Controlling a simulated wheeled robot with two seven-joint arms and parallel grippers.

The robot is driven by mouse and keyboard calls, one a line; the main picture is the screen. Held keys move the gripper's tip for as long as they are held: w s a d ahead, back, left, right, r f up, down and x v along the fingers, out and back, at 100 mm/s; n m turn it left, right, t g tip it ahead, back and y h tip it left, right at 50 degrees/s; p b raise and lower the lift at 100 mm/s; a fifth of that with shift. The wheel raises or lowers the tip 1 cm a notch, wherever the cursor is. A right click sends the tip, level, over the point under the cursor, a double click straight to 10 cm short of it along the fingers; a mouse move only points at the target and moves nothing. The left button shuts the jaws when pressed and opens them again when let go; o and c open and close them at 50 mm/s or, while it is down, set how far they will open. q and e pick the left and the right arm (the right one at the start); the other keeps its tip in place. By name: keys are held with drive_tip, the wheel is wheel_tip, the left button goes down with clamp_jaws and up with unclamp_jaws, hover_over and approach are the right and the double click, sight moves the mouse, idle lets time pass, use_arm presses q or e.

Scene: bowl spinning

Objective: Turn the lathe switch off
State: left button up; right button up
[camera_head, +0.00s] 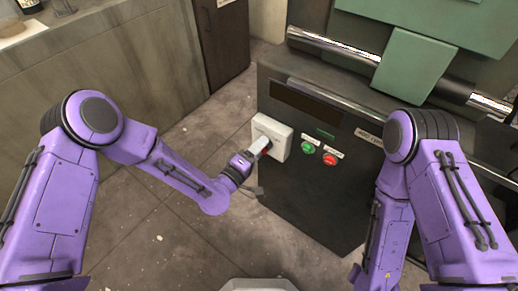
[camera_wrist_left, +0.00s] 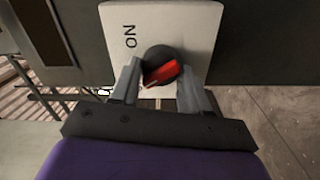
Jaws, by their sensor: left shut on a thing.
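The lathe (camera_head: 300,190) is a dark cabinet with green and metal parts on top. A white switch box (camera_head: 282,143) is mounted on its front face. In the left wrist view the switch box (camera_wrist_left: 190,22) shows a black round knob with a red handle (camera_wrist_left: 162,74) and the word ON, which appears rotated. My left gripper (camera_head: 262,146) is at the switch box. In the left wrist view its fingers (camera_wrist_left: 160,85) sit on either side of the knob, shut on it. My right arm shows at the right, but its gripper is out of view.
A green button (camera_head: 308,148) and a red button (camera_head: 330,159) sit on the lathe front to the right of the switch box. A counter (camera_head: 80,70) stands at the upper left, with a dark cabinet (camera_head: 222,45) behind. The floor (camera_head: 150,240) between is clear.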

use_arm(q)
drive_tip(key=shift+f+n, duration=0.1)
drive_tip(key=shift+n, duration=1)
drive_tip(key=o, duration=1)
drive_tip(key=v, duration=1)
drive_tip(key=shift+s+a, duration=0.2)
drive_tip(key=shift+s, duration=0.05)
